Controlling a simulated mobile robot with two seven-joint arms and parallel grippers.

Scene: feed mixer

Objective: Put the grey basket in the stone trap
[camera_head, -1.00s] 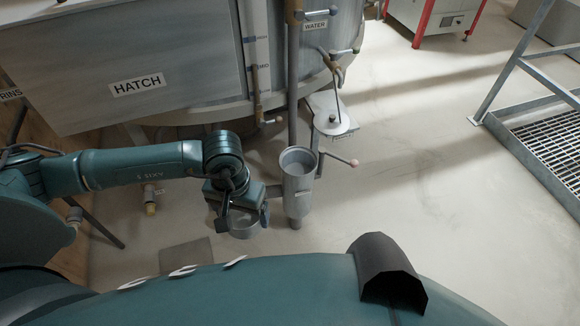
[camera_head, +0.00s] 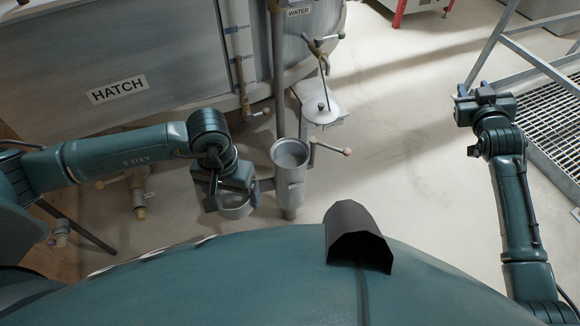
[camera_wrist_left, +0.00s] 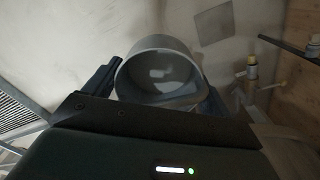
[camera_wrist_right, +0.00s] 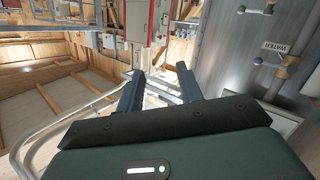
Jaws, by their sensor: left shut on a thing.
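The grey basket (camera_head: 236,212) is a round, open-topped cup. My left gripper (camera_head: 232,200) is shut on it and holds it just left of the stone trap. In the left wrist view the basket (camera_wrist_left: 158,75) sits between the two fingers, its mouth facing the camera. The stone trap (camera_head: 289,178) is an upright grey cylinder with an open top, beside the mixer tank. My right gripper (camera_head: 487,100) is at the right, far from both. In the right wrist view its fingers (camera_wrist_right: 160,90) are apart with nothing between them.
The mixer tank with its HATCH label (camera_head: 118,89) fills the upper left. A lever with a pink knob (camera_head: 347,151) sticks out right of the trap. A round lid plate (camera_head: 321,110) stands behind it. A metal grating (camera_head: 552,130) lies at the right.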

